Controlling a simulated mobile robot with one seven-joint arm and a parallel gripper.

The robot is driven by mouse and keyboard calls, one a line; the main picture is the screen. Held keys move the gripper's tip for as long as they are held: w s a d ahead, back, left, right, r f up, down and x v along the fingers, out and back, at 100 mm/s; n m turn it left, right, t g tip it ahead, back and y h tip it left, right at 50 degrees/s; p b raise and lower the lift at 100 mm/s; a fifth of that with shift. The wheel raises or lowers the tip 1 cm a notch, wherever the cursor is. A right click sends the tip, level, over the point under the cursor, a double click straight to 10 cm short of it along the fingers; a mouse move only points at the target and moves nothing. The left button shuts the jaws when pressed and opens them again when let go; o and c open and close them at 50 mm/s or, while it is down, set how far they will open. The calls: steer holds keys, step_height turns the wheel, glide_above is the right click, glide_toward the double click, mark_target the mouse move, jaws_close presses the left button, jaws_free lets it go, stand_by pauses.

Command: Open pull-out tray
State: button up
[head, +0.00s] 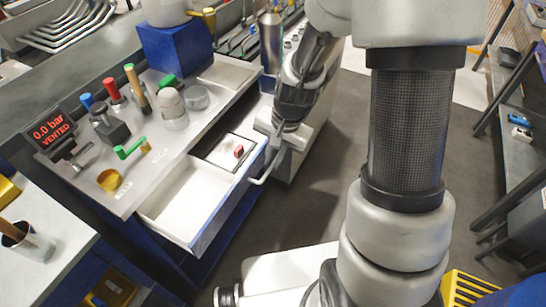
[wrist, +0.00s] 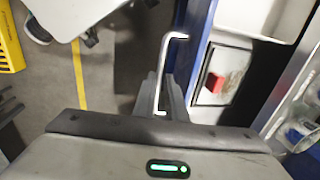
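The pull-out tray (head: 187,203) stands partly out from under the bench, with a bare white compartment and a blue front edge. A red block (head: 239,151) lies in its smaller compartment; it also shows in the wrist view (wrist: 214,83). The pale bar handle (head: 265,168) sticks out from the tray front. In the wrist view the handle (wrist: 163,62) runs down between the fingers of my gripper (wrist: 162,98), which look closed on it.
The bench top holds several tools, a jar (head: 172,105) and a gauge reading "0.0 bar VENTED" (head: 52,129). A side table with a cup (head: 27,240) is at left. A shelf (head: 520,140) stands at right. Dark floor in front of the tray is clear.

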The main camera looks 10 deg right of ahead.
steer(key=o, duration=0.3)
steer(key=shift+r, duration=0.15)
steer(key=d+r+p, duration=0.1)
steer(key=r, duration=0.4)
steer(key=s+r+p, duration=0.1)
steer(key=r, duration=0.5)
steer(key=s+d+r+p, duration=0.1)
steer(key=r, duration=0.5)
steer(key=shift+d+p, duration=0.3)
steer(key=s+r+n+t+p, duration=0.1)
steer(key=s+r+n+p, duration=0.1)
steer(key=s+r+p, duration=0.2)
steer(key=s+d+r+n+t+h+p, duration=0.1)
steer(key=s+r+n+p, duration=0.2)
steer(key=r, duration=0.8)
steer(key=s+r+n+t+p, duration=0.2)
steer(key=s+r+p, duration=0.3)
steer(key=r, duration=0.3)
steer(key=shift+s+d+r+h, duration=0.25)
steer(key=shift+s+d+h, duration=0.15)
steer(key=shift+s, duration=0.1)
